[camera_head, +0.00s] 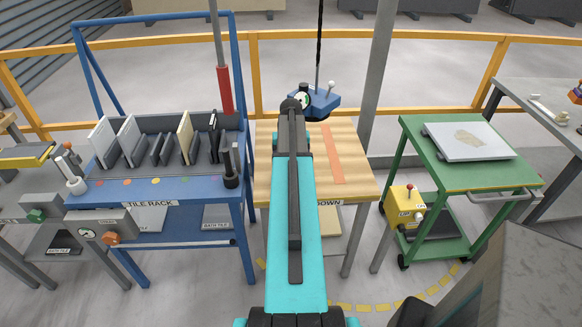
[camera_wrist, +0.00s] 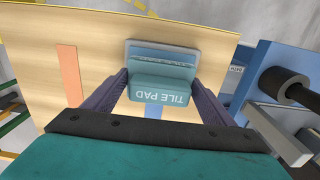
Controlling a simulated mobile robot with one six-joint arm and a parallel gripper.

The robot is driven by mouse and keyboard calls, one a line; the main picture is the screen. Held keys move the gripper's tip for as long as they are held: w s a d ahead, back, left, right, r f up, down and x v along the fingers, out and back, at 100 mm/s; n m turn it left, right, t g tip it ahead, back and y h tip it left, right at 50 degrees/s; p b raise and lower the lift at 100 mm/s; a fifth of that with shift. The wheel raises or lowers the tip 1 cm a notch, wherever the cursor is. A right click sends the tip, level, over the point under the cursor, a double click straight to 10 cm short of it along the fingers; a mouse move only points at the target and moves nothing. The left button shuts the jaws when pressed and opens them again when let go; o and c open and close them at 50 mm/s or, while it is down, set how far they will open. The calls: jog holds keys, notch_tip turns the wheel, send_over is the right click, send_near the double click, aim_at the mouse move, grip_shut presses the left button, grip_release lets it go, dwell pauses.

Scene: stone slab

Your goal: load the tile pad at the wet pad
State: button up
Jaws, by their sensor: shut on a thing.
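The tile pad (camera_wrist: 160,90) is a teal block with "TILE PAD" lettered on its face, in the middle of the wrist view. My gripper (camera_wrist: 161,84) is shut on it, one dark finger at each side. Just beyond the block is a shallow tray-like piece with a pale grey rim (camera_wrist: 133,44) and a teal inside, over the wooden table. It carries no readable label, so I cannot tell if it is the wet pad. Whether the block touches it is unclear. In the head view my arm hides the gripper and the pad.
The wooden table (camera_head: 262,185) has an orange strip (camera_head: 334,155). A blue tile rack (camera_head: 170,188) with several upright tiles stands left. A green cart (camera_head: 482,178) bearing a stained pale slab (camera_head: 450,148) stands right. A blue cable-hung device (camera_head: 322,108) is by the far edge.

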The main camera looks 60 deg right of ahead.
jog(key=shift+r+p, duration=1.05)
jog(key=shift+r, duration=0.95)
